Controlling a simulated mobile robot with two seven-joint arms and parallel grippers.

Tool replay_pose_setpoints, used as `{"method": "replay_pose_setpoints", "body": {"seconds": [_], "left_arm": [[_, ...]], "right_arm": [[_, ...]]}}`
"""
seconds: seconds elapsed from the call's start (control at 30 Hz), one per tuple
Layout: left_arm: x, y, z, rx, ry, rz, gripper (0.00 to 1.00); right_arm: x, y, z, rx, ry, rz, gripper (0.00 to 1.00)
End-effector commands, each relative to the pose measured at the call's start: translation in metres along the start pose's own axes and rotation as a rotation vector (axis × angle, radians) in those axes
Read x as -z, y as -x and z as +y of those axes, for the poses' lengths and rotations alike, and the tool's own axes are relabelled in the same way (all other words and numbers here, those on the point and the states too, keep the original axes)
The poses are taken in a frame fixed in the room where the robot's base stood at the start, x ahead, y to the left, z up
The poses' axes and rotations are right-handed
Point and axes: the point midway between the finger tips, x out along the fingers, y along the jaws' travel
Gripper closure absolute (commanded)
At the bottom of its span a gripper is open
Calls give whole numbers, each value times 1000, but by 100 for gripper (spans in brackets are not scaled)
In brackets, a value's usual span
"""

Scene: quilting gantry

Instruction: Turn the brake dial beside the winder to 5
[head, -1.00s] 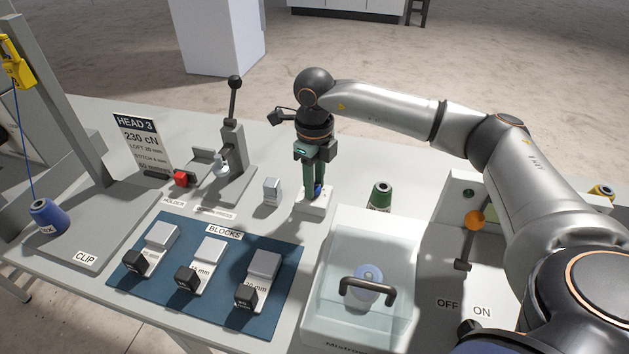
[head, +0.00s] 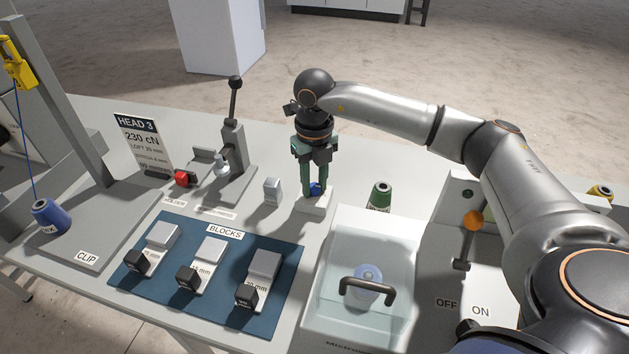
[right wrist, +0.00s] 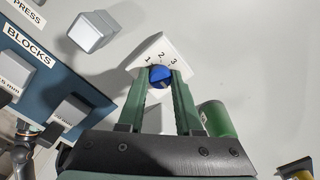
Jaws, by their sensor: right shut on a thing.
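The brake dial is a small blue knob (head: 315,188) on a white block (head: 314,206) at the back middle of the table. In the right wrist view the knob (right wrist: 160,77) sits between my fingertips, and the numbers 1, 2 and 3 show on the white plate (right wrist: 150,48) around it. Other numbers are hidden by the fingers, and I cannot read the dial's setting. My right gripper (head: 315,190) points straight down and is shut on the knob, its green fingers on either side. My left gripper is not in view.
A green spool (head: 380,196) stands right of the dial, and a small grey block (head: 272,190) left of it. A clear cover with a dark handle (head: 367,290) is in front. A lever with an orange ball (head: 473,220) stands at right.

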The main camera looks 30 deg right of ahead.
Motion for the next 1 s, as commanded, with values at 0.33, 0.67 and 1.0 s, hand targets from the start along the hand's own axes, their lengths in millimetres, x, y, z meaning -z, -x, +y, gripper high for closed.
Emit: {"method": "replay_pose_setpoints", "body": {"seconds": [0.33,0.67,1.0], "left_arm": [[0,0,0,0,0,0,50],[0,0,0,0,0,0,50],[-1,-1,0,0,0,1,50]], "right_arm": [[-2,2,0,-1,-5,-8,63],[-1,1,0,0,-2,-3,36],[-1,18,0,-1,-1,-6,36]]}}
